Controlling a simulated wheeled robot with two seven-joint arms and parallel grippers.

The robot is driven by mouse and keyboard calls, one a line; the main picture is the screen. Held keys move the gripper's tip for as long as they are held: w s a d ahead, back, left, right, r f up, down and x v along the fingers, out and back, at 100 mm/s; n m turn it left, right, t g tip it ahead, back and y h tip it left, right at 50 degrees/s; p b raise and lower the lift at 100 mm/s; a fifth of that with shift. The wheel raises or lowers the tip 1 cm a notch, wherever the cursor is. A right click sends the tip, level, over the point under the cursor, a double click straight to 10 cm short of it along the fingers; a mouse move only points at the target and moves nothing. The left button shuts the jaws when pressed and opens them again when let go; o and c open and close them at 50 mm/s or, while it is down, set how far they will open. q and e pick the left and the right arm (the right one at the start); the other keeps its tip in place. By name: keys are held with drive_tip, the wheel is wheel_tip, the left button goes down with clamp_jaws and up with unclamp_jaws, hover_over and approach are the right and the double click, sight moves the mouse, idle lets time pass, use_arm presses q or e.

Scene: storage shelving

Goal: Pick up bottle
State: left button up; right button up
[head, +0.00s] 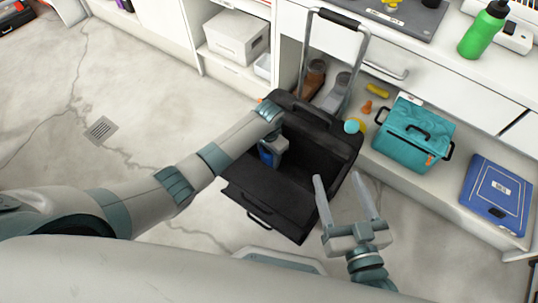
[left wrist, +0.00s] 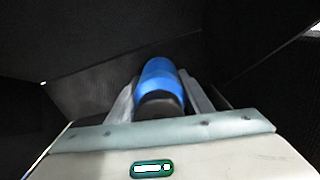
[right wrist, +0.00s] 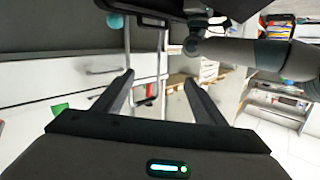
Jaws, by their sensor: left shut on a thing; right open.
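A blue bottle (left wrist: 160,78) with a dark cap end stands between the two fingers of my left gripper (left wrist: 158,100) in the left wrist view. The left gripper is shut on it. In the head view the blue bottle (head: 267,156) shows inside the open black wheeled case (head: 262,222), and my left gripper (head: 272,148) reaches down into the case. The bottle's lower part is hidden. My right gripper (head: 347,190) is open and empty, to the right of the case; it also shows in the right wrist view (right wrist: 158,85). A green bottle (head: 481,32) stands on the counter.
The case's raised handle (head: 338,18) rises by the white shelving. A teal cooler bag (head: 412,135), a blue binder-like box (head: 496,193) and small colored items lie on the low shelf. A white box (head: 236,37) sits further left. The floor at left is clear.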

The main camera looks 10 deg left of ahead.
use_arm(q)
drive_tip(key=shift+r, duration=0.1)
drive_tip(key=shift+r, duration=0.35)
wheel_tip(320, 180, up, 8)
drive_tip(key=p, duration=0.3)
drive_tip(key=shift+r, duration=0.55)
use_arm(e)
drive_tip(key=s+d+f+g+h, duration=0.2)
drive_tip(key=s+f+g, duration=0.3)
drive_tip(key=f, duration=0.5)
drive_tip(key=shift+d+m+g, duration=0.3)
drive_tip(key=shift+d+g, duration=0.6)
drive_tip(key=shift+s, duration=0.1)
use_arm(q)
drive_tip(key=shift+r, duration=0.1)
